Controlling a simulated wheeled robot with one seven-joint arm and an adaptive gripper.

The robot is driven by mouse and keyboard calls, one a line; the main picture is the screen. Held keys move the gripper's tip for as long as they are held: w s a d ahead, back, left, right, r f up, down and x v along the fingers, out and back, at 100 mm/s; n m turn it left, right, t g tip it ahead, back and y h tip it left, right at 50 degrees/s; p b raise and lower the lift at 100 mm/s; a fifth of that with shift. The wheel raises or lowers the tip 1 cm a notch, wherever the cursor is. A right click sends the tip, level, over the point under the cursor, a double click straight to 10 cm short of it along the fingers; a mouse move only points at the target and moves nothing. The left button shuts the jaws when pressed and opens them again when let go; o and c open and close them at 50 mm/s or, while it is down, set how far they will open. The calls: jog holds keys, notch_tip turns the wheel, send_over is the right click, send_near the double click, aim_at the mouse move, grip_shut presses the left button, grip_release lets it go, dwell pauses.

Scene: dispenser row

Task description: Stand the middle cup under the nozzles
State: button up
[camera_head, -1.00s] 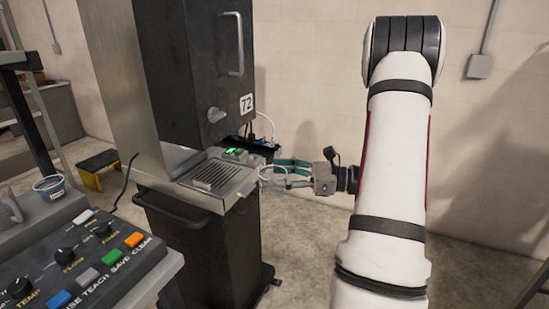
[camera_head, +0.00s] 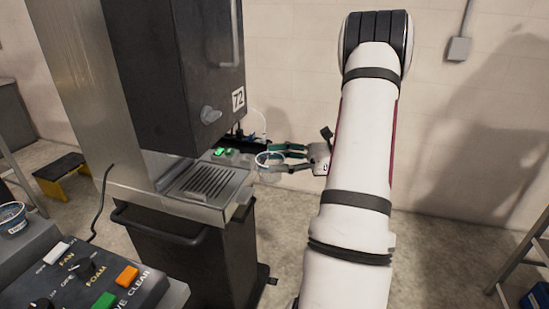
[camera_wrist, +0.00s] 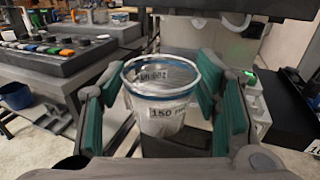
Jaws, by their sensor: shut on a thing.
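A clear cup (camera_wrist: 160,88) with a blue rim and a "150" label is upright between the green pads of my gripper (camera_wrist: 165,105) in the wrist view. My gripper is shut on it. In the head view my gripper (camera_head: 272,160) holds the cup (camera_head: 266,164) in the air just right of the dispenser. The dispenser's slotted drip tray (camera_head: 207,182) is bare, below and left of the cup. The dark dispenser head (camera_head: 180,75) marked 72 overhangs it. The nozzles are not visible from here.
A control panel (camera_head: 75,285) with coloured buttons stands at the front left, with another cup (camera_head: 12,219) beside it. A yellow and black step stool (camera_head: 58,178) is on the floor behind. The floor to the right is mostly clear.

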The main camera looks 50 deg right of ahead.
jog(key=b+x, duration=0.2)
jog(key=x, duration=0.4)
jog(key=w+d+b+x, duration=0.1)
jog(key=b+x, duration=0.1)
jog(key=x, duration=0.4)
jog(key=d+f+b+x, duration=0.1)
jog(key=b+x, duration=0.1)
jog(key=x, duration=0.3)
jog(key=shift+w+a, duration=0.3)
jog(key=shift+w, duration=0.35)
jog(key=shift+f+b, duration=0.55)
jog(key=shift+f, duration=0.45)
jog(key=shift+f, duration=0.65)
jog(key=o, duration=1.4)
jog(key=shift+c, duration=0.2)
jog(key=shift+d, duration=0.1)
jog(key=v, duration=1.2)
